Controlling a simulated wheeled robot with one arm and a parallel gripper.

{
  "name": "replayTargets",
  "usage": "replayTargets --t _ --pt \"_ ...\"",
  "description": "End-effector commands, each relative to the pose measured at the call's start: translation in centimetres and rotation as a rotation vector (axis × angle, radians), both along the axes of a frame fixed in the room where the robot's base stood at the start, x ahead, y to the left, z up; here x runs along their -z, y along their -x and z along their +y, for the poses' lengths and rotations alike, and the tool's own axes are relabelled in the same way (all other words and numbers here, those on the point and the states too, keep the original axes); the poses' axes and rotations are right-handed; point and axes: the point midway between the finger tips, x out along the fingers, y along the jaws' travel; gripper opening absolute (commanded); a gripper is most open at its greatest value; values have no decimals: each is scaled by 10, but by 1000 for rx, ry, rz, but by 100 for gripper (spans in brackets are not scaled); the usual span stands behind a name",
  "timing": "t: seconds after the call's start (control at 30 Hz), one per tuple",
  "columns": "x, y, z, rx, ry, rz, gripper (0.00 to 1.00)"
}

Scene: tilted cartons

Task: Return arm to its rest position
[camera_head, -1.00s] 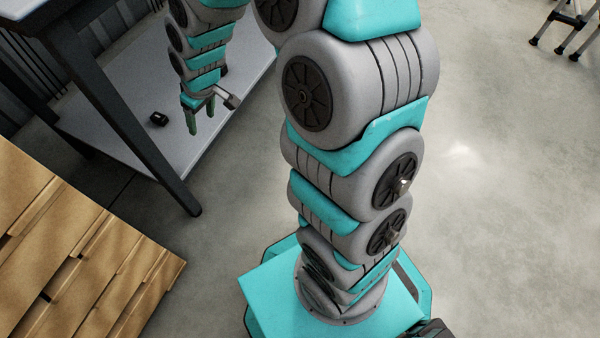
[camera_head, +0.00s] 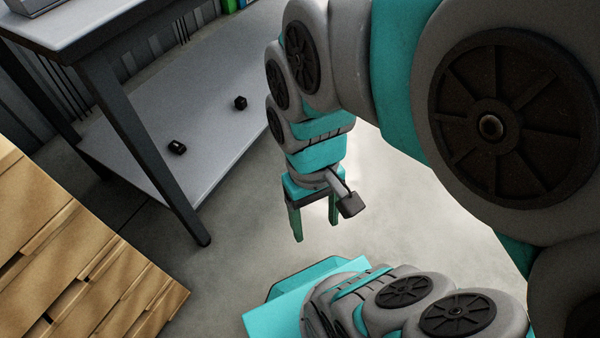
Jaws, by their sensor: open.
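My gripper (camera_head: 315,228) hangs at the middle of the head view with its fingers pointing down. Its two green fingers are apart and nothing shows between them. It is over the grey floor, just above my teal base in the picture and to the right of the table's lower shelf. My arm is folded, and its large grey and teal links fill the right side of the view.
A dark-framed table (camera_head: 112,88) stands at upper left. Its grey lower shelf (camera_head: 200,135) bears two small black objects (camera_head: 240,102), (camera_head: 177,147). Stacked wooden boards (camera_head: 85,260) lie at lower left. Bare floor (camera_head: 225,265) shows between boards and base.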

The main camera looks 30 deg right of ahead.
Motion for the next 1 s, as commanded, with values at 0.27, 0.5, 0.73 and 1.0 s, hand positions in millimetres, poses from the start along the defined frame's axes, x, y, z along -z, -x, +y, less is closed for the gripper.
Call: replayTargets --t 0.27,0.5,0.73,1.0 --pt "-1 1 0 1 0 2 69" --pt "-35 0 0 0 0 1 69" --pt "-91 0 0 0 0 1 69" --pt "-91 0 0 0 0 1 69"
